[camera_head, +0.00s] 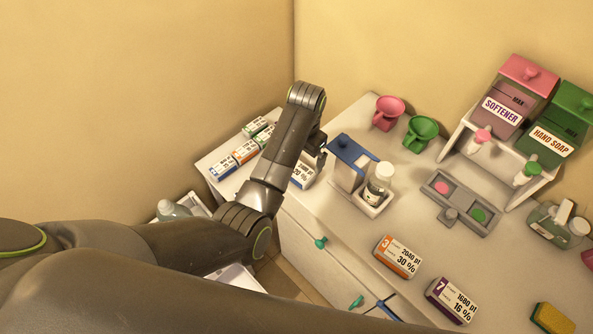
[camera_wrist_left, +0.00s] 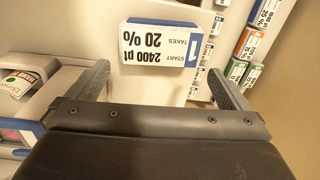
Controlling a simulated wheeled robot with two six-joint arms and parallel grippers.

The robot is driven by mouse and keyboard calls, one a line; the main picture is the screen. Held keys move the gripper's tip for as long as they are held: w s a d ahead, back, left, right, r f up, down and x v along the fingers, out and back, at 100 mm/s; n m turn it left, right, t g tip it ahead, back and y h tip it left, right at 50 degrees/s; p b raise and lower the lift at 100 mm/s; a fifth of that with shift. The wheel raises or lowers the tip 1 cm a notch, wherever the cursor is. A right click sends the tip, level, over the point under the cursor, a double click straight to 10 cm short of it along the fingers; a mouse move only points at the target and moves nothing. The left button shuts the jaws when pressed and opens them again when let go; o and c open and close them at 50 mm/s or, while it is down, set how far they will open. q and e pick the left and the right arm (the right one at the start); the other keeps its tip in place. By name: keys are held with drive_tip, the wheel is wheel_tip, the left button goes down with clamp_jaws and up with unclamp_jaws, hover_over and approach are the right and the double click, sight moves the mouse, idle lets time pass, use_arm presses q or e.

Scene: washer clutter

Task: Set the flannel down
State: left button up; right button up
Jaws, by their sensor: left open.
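I see no flannel in either view. My left gripper (camera_head: 318,152) is at the left part of the white counter, and its jaws are partly hidden by my arm in the head view. In the left wrist view my left gripper (camera_wrist_left: 160,78) is open, with its two fingers apart and no cloth between them. A blue-edged card reading 2400 pt 20 % (camera_wrist_left: 160,46) lies beyond and between the fingers; it also shows beside my wrist in the head view (camera_head: 301,175). My right gripper is not in view.
Pink (camera_head: 388,112) and green (camera_head: 421,133) cups are behind. An orange card (camera_head: 397,257), purple card (camera_head: 452,300) and sponge (camera_head: 552,319) lie in front.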

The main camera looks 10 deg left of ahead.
sight(300, 165)
use_arm(q)
wheel_tip(300, 165, down, 5)
drive_tip(key=shift+a+r+p, duration=0.1)
drive_tip(key=shift+a+p, duration=0.05)
drive_tip(key=shift+p, duration=0.65)
drive_tip(key=shift+f, duration=0.6)
drive_tip(key=c, duration=0.7)
drive_tip(key=shift+r, duration=0.15)
